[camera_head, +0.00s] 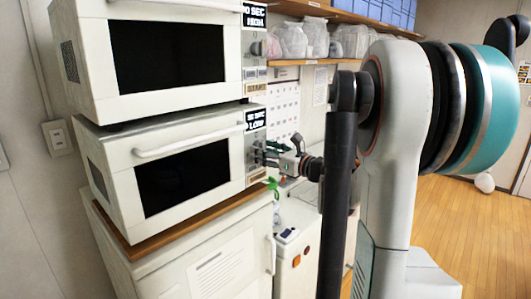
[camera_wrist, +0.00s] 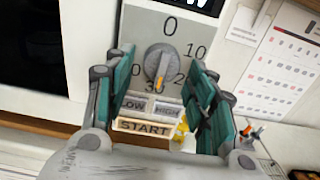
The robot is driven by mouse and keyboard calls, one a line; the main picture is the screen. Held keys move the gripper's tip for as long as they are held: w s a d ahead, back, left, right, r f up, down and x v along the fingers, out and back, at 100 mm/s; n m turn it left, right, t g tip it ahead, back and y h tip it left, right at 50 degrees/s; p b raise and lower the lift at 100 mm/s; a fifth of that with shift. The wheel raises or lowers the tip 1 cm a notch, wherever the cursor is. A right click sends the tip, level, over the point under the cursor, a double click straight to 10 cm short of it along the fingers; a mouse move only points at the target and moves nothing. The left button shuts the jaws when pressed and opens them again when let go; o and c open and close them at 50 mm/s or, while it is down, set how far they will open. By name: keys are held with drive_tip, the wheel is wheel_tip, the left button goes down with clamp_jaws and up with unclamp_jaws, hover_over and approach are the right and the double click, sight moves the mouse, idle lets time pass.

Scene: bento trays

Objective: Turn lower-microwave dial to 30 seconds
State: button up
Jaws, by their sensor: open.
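The lower microwave (camera_head: 112,157) is white with its door shut. Its dial (camera_wrist: 160,62) is a grey round knob with a raised grip in the wrist view. The dial's orange mark (camera_wrist: 158,82) points down, slightly left, at the printed 30; 0 is at the top, 10 and 20 at the right. My gripper (camera_wrist: 163,58) is open, with one teal finger on each side of the dial. Gaps show between fingers and knob. In the head view, my gripper (camera_head: 268,152) is at the lower microwave's control panel and hides its dial. The display (camera_head: 255,119) reads LOW; its seconds digits are unclear.
LOW, HIGH and START buttons (camera_wrist: 145,127) lie below the dial, between my fingers. A second microwave (camera_head: 100,62) stands on top. A calendar (camera_head: 284,105) hangs on the wall at the right. A white cabinet (camera_head: 215,265) stands underneath. Wooden floor at the right is open.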

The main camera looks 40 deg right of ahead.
drive_tip(key=s, duration=1.2)
drive_tip(key=shift+d, duration=0.45)
drive_tip(key=shift+w, duration=0.1)
